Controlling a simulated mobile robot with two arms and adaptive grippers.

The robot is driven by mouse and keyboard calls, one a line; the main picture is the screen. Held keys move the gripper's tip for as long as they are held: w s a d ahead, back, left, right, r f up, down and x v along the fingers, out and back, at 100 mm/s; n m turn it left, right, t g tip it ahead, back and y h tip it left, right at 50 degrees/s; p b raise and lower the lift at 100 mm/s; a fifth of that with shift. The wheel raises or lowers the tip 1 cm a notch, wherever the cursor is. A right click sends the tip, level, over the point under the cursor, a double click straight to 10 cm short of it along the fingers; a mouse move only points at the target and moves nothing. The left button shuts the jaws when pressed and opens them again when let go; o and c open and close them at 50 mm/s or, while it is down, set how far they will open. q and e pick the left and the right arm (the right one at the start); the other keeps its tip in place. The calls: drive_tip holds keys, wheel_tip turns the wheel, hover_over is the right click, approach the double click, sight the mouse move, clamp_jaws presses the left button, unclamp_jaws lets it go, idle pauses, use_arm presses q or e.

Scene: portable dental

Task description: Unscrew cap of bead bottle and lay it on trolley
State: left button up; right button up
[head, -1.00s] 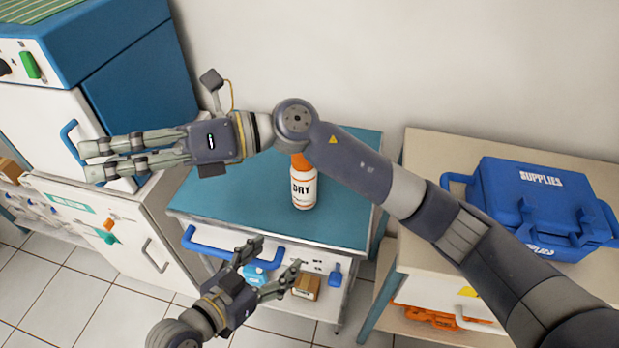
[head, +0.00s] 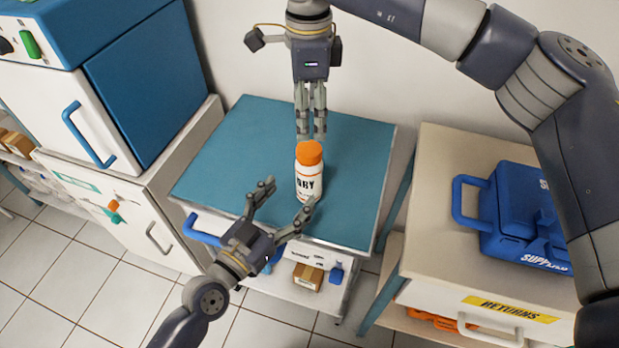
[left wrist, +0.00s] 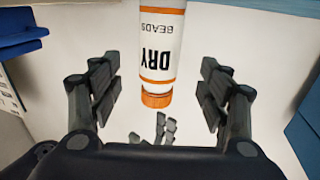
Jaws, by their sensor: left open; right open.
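The bead bottle (head: 309,184) is white with an orange cap (head: 309,152) on top and stands upright near the front edge of the teal-topped trolley (head: 240,140). My left gripper (head: 286,200) is open in front of the bottle, at its left front. In the left wrist view the bottle (left wrist: 160,45) appears upside down, its label reading DRY BEADS, between the open fingers' lines and apart from them. My right gripper (head: 311,136) points down just behind and above the cap, open and empty. Its fingers (left wrist: 162,130) also show in the left wrist view.
A blue supplies case (head: 515,215) sits on the beige cart (head: 440,160) at the right, with a yellow RETURNS label on its drawer. A white and blue cabinet (head: 60,120) stands at the left. Most of the trolley top left of the bottle is clear.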

sight(302, 182)
use_arm(q)
drive_tip(key=x, duration=0.8)
drive_tip(key=shift+w+d, duration=0.1)
drive_tip(key=shift+w, duration=0.1)
drive_tip(key=shift+c, duration=0.6)
